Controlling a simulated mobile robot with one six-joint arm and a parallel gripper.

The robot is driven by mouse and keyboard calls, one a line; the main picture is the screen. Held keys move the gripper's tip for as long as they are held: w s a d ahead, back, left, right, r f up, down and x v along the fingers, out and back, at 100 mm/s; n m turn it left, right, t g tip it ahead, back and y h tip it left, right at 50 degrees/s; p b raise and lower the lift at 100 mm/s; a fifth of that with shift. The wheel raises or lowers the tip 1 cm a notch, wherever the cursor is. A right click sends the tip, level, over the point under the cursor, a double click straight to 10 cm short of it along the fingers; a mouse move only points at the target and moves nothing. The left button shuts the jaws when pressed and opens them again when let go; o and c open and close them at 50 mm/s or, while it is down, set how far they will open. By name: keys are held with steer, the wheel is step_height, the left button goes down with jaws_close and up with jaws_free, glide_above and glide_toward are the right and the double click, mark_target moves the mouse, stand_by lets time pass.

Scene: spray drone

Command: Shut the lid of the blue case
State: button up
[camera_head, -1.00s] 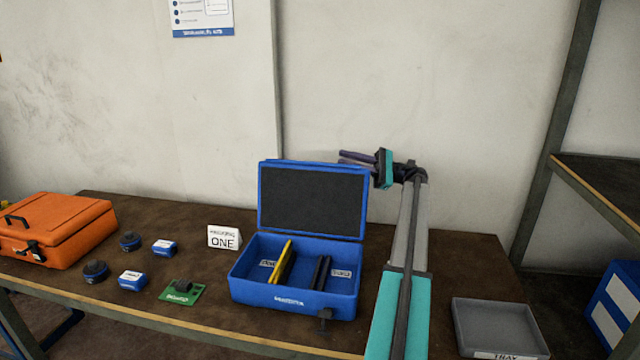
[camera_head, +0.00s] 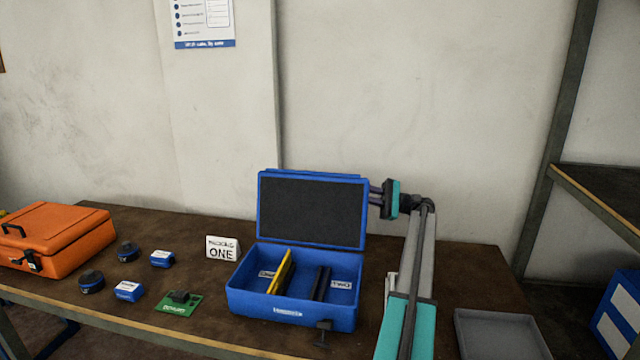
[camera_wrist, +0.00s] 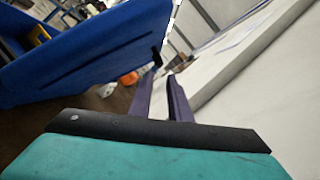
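The blue case (camera_head: 292,307) sits on the bench with its lid (camera_head: 311,210) standing open, roughly upright and showing its dark foam lining. Yellow and black items stand inside the case. My gripper (camera_head: 376,198) is at the right edge of the lid, its fingers pointing left and their tips partly hidden by the lid. In the wrist view the fingers (camera_wrist: 163,85) are close together with nothing between them. The large blue panel at upper left there is the lid's back (camera_wrist: 85,50); I cannot tell whether the fingers touch it.
An orange case (camera_head: 65,240) stands at the left of the bench. A grey tray (camera_head: 500,335) is at right. The wall stands behind the bench.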

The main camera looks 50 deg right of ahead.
mark_target(320, 182)
steer(key=p+x, duration=0.1)
steer(key=x, duration=1.1)
steer(key=shift+a, duration=0.1)
jaws_close()
